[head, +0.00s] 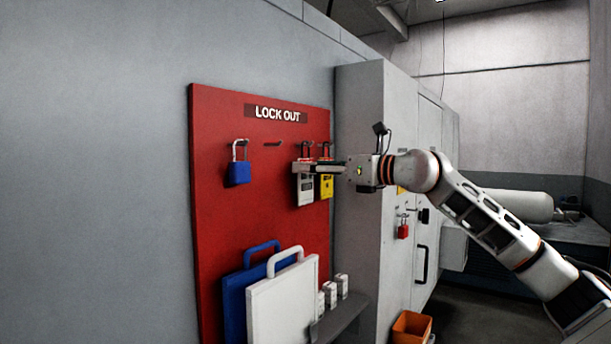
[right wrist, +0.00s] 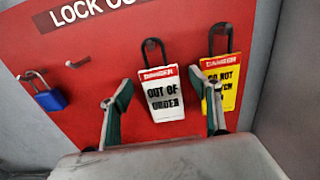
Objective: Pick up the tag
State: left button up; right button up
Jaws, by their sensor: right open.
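A white tag (head: 306,192) with a red band hangs by a dark loop from a peg on the red LOCK OUT board (head: 222,222). In the right wrist view this tag (right wrist: 164,104) reads OUT OF ORDER. A yellow tag (head: 326,188) hangs just right of it, and the right finger partly covers it in the right wrist view (right wrist: 234,80). My right gripper (head: 300,168) is open in front of the board. In the right wrist view its fingers appear on either side of the white tag; contact cannot be told. My left gripper is out of view.
A blue padlock (head: 238,173) hangs left of the tags, with an empty peg (head: 273,144) between. Blue (head: 236,298) and white (head: 282,302) handled panels stand below. A grey cabinet (head: 358,230) with a red padlock (head: 403,231) is right; an orange bin (head: 411,328) stands below.

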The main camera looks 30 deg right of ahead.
jog(key=shift+w+a, duration=0.25)
jog(key=shift+w, duration=0.25)
jog(key=c, duration=1.2)
jog(key=shift+r, duration=0.15)
